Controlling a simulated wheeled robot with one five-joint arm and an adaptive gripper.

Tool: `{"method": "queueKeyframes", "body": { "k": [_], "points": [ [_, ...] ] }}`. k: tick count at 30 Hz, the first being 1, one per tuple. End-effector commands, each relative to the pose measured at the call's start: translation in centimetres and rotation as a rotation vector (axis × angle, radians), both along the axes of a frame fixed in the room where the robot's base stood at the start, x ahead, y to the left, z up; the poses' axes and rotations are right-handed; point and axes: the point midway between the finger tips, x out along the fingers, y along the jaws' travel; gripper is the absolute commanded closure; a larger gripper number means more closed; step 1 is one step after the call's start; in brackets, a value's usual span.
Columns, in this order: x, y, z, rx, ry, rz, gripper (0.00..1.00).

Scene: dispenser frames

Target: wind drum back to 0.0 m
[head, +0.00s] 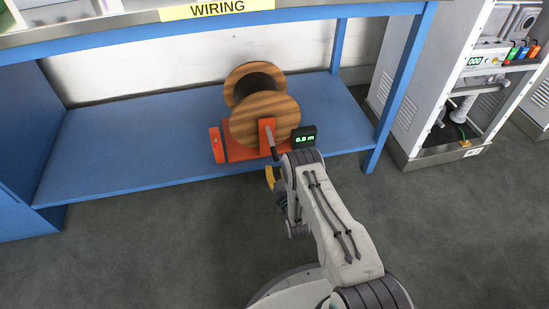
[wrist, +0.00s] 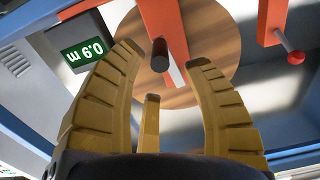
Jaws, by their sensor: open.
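The wooden drum (head: 262,112), with dark cable wound on it, sits in an orange stand (head: 222,147). A dark crank handle (head: 272,147) sticks out from its near side. The small display (head: 304,139) beside the stand seems to read 0.9 m, though its last digit is small. In the wrist view, the handle's dark round end (wrist: 160,56) lies between my gripper's yellow fingertips (wrist: 165,54). My gripper is open, with a gap on each side of the handle. In the head view, my arm hides most of my gripper; one yellow finger (head: 270,178) shows.
The stand rests on a blue lower shelf (head: 110,150) under a bench labelled WIRING. A red-knobbed lever (wrist: 295,57) shows at the right in the wrist view. A blue leg (head: 402,90) and a grey cabinet (head: 412,115) stand at right. The floor at left is clear.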

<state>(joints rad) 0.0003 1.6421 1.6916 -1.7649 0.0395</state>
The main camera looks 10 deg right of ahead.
Motion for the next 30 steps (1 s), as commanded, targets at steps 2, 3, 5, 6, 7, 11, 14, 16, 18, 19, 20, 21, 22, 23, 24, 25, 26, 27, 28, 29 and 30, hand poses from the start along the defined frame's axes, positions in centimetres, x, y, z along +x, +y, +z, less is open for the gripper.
{"method": "queueKeyframes", "body": {
  "k": [2, 3, 5, 6, 7, 11, 14, 16, 18, 19, 20, 21, 22, 23, 24, 25, 26, 27, 28, 29, 30],
  "points": [
    [1.1, 0.0, -0.1, 0.0, -0.004, 0.0, 0.55],
    [1.7, 0.0, -0.2, 0.0, -0.004, 0.0, 0.55],
    [2.4, 0.0, -0.2, 0.0, -0.003, 0.0, 0.55],
    [2.9, 0.0, -0.2, 0.0, -0.003, 0.0, 0.55],
    [3.3, 0.0, -0.2, 0.0, -0.003, 0.0, 0.55],
    [4.5, 0.0, -0.1, 0.0, -0.002, 0.0, 0.55],
    [5.2, 0.0, -0.1, 0.0, 0.0, 0.0, 0.55],
    [5.5, 0.0, 0.0, 0.0, 0.0, 0.0, 0.55],
    [5.7, 0.0, 0.0, 0.0, 0.001, 0.0, 0.55],
    [5.7, 0.0, 0.0, 0.0, 0.001, 0.0, 0.55],
    [5.7, 0.0, 0.0, 0.0, 0.002, 0.0, 0.55],
    [5.7, 0.0, 0.0, 0.0, 0.002, 0.0, 0.55],
    [5.7, 0.0, 0.0, 0.0, 0.002, 0.0, 0.55],
    [5.7, 0.0, 0.0, 0.0, 0.002, 0.0, 0.55],
    [5.7, 0.0, 0.1, 0.0, 0.002, 0.0, 0.55],
    [5.7, 0.0, 0.1, 0.0, 0.002, 0.0, 0.55],
    [5.7, 0.0, 0.1, 0.0, 0.002, 0.0, 0.55],
    [5.7, 0.0, 0.1, 0.0, 0.002, 0.0, 0.52],
    [5.7, 0.0, 0.1, 0.0, 0.002, 0.0, 0.54],
    [5.7, 0.0, 0.1, 0.0, 0.002, 0.0, 0.57],
    [5.7, 0.0, 0.0, 0.0, 0.002, 0.0, 0.61]
  ]
}}
